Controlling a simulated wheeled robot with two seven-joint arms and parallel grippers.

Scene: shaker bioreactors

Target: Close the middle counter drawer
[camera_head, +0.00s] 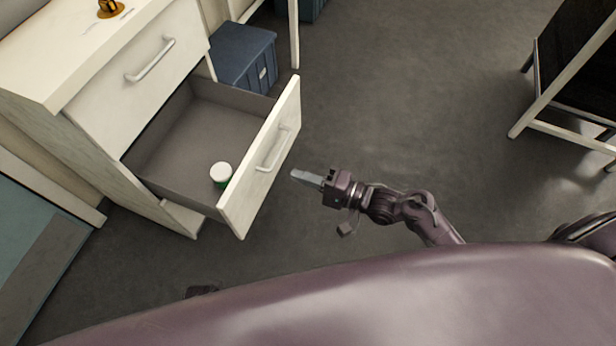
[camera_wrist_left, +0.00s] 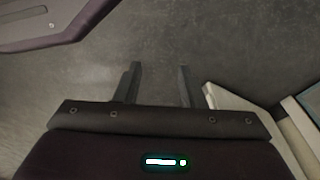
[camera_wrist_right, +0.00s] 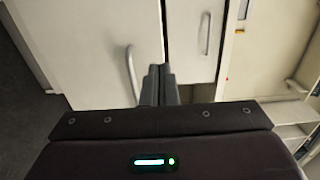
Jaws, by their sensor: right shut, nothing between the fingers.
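The open counter drawer (camera_head: 190,135) is pulled well out below a shut upper drawer (camera_head: 140,70) in the white counter. Its white front carries a curved metal handle (camera_head: 273,150). A small white-capped container (camera_head: 220,173) with a green lower part is inside, near the front. My right gripper (camera_head: 298,175) is shut and empty, just right of the drawer front and apparently apart from it. In the right wrist view its fingers (camera_wrist_right: 160,84) are together before a white panel with a handle (camera_wrist_right: 131,74). My left gripper (camera_wrist_left: 158,84) is open and empty above the floor.
A blue bin (camera_head: 243,58) stands on the floor behind the drawer. A dark-topped, white-framed table (camera_head: 575,60) is at the far right. A gold object (camera_head: 109,9) sits on the counter top. The grey floor (camera_head: 400,90) between is clear.

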